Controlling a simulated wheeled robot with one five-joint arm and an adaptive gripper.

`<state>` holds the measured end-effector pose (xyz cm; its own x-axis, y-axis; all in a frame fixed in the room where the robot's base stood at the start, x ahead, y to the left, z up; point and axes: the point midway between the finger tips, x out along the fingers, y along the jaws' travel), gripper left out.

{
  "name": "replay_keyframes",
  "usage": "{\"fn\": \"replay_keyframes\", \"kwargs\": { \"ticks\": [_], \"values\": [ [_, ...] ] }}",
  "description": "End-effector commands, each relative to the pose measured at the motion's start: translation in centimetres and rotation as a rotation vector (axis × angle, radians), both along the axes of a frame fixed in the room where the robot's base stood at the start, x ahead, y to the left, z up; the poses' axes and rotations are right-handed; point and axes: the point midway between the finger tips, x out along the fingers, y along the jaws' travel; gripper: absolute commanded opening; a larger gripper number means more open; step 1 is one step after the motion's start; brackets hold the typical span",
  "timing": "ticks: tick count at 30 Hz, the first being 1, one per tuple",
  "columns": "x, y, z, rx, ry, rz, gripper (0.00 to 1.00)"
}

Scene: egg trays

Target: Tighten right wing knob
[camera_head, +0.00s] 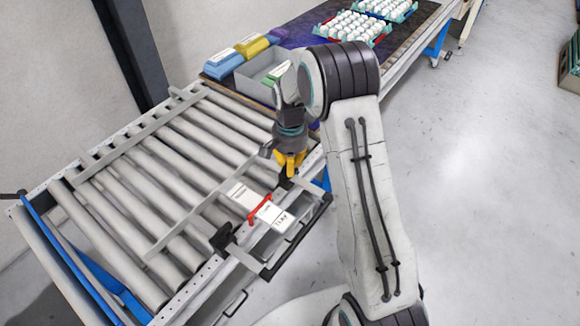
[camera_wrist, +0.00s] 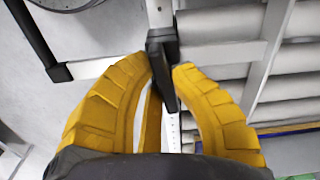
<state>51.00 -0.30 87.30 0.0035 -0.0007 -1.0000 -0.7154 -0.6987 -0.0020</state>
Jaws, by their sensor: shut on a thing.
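My gripper (camera_head: 290,172) has yellow fingers and points down at the right end of the frame fixed to the roller conveyor's edge. The black right wing knob (camera_wrist: 163,58) stands between the yellow fingertips of my gripper (camera_wrist: 162,68) in the wrist view, and the fingers are shut on it. In the head view the fingers largely hide this knob. How tight it is cannot be seen. Another black knob (camera_head: 224,237) is at the frame's left end.
The roller conveyor (camera_head: 130,185) fills the left. White labels (camera_head: 272,215) and a red clip (camera_head: 259,208) sit between the knobs. A black-edged bracket (camera_head: 300,240) juts toward the floor. Behind are a grey box (camera_head: 252,88), blue and yellow packs, and egg trays (camera_head: 350,38).

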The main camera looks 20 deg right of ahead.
Motion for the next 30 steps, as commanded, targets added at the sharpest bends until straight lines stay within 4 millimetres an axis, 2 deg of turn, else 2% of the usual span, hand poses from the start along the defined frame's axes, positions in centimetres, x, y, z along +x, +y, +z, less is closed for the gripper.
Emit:
{"fn": "replay_keyframes", "kwargs": {
  "ticks": [10, 27, 28, 30],
  "values": [
    [-0.39, 0.00, -0.35, 0.000, 0.012, -0.137, 0.00],
    [-0.47, 0.01, -0.36, 0.000, 0.015, -0.164, 0.00],
    [-0.47, 0.01, -0.36, 0.000, 0.015, -0.163, 0.20],
    [-0.44, 0.01, -0.35, -0.001, 0.014, -0.163, 0.26]
  ]
}}
